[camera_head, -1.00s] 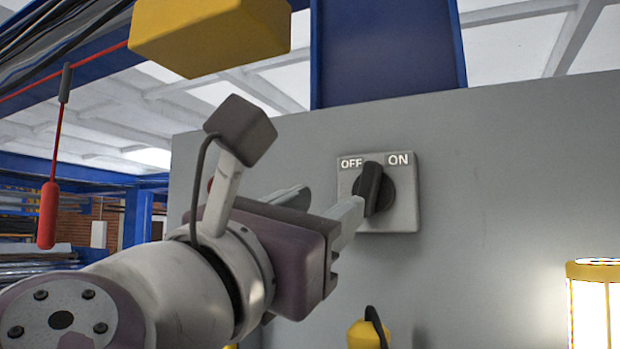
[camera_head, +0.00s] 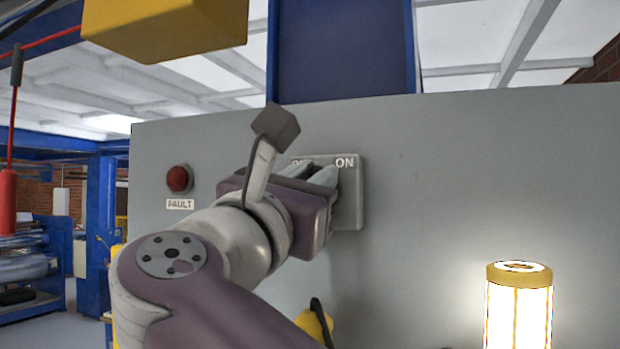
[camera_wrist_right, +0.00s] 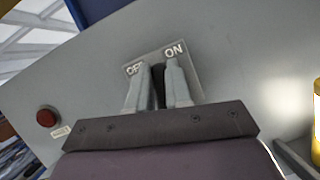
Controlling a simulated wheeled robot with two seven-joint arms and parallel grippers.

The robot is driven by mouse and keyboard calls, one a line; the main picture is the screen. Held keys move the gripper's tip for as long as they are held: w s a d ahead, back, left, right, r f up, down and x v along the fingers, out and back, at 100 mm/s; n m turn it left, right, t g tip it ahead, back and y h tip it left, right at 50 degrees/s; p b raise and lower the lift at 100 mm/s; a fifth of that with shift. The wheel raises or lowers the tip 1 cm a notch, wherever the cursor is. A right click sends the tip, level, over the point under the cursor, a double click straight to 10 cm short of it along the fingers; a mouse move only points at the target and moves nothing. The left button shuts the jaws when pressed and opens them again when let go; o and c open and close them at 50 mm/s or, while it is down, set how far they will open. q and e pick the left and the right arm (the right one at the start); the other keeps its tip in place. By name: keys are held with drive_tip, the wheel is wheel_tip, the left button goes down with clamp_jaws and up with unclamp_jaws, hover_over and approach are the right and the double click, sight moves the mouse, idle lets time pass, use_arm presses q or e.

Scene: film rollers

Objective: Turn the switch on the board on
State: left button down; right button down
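The switch (camera_head: 351,205) is a light grey square plate on the grey board (camera_head: 450,190), with OFF and ON printed along its top. In the head view my right gripper (camera_head: 312,174) is at the plate and hides the dark knob and most of the OFF label. In the right wrist view the black knob (camera_wrist_right: 158,82) stands between the two fingers of my right gripper (camera_wrist_right: 156,85). The fingers look closed against its sides. The knob's exact angle is hard to tell. My left gripper is not in view.
A red button (camera_head: 179,179) above a FAULT label is on the board to the left. A lit yellow lamp (camera_head: 519,300) stands at lower right, and a yellow object (camera_head: 314,326) is below the gripper. A yellow block (camera_head: 165,25) hangs at upper left.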

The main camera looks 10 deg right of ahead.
drive_tip(key=shift+s+d+f+m+g+h+b, duration=0.1)
drive_tip(key=shift+m+g+h+b, duration=0.35)
drive_tip(key=shift+m, duration=0.9)
drive_tip(key=shift+d+r+m+g+h+b, duration=0.1)
drive_tip(key=shift+m+g+h+b, duration=0.1)
drive_tip(key=shift+m+g, duration=0.9)
drive_tip(key=shift+s+f+m+g+h+b, duration=0.1)
drive_tip(key=shift+m+g+h+b, duration=0.2)
drive_tip(key=shift+m, duration=1.65)
drive_tip(key=c, duration=1)
unclamp_jaws()
drive_tip(key=shift+w+d, duration=0.1)
drive_tip(key=shift+c, duration=0.2)
drive_tip(key=b+v, duration=0.1)
drive_tip(key=v, duration=1.1)
drive_tip(key=shift+f, duration=0.15)
